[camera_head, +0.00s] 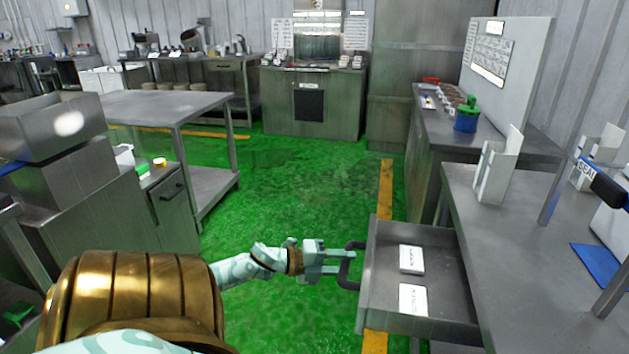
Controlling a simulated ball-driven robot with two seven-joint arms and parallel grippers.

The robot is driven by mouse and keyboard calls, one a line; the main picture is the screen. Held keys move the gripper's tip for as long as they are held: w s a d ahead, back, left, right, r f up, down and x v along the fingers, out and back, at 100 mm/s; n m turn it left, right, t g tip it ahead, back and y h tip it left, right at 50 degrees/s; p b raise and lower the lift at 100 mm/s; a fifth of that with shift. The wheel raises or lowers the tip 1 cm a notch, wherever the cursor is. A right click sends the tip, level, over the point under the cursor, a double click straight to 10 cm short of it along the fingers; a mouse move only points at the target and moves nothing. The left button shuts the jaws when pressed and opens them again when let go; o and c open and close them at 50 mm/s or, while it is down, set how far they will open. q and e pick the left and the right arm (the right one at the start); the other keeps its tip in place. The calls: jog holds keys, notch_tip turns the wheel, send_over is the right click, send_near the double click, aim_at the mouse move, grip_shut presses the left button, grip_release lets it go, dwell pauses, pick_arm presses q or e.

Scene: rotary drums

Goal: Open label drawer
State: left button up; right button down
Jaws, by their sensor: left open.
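The label drawer (455,285) is a grey metal drawer under the right workbench. It stands pulled out, to the left of the bench. Two white label stacks (411,259) and (413,299) lie on its floor, with dark print too small to read. Its dark bar handle (346,268) is on the left front face. My left gripper (338,259) is open, with its fingers pointing right at the handle. I cannot tell whether they touch it. My right gripper is not in view.
The right workbench (540,215) carries a white upright holder (495,172), a blue mat (598,262) and a frame with a black grip. A steel table (150,105) stands at the left. The green floor (290,185) between is clear.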

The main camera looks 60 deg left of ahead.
pick_arm(q)
jog(key=p+v, duration=0.3)
jog(key=v, duration=1.2)
jog(key=shift+p, duration=0.4)
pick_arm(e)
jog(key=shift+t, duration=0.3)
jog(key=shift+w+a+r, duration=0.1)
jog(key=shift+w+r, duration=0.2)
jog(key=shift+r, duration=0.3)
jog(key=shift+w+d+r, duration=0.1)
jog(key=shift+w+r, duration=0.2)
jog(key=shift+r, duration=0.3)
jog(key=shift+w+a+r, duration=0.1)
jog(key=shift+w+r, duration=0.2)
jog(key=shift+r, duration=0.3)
pick_arm(q)
jog(key=shift+s, duration=0.1)
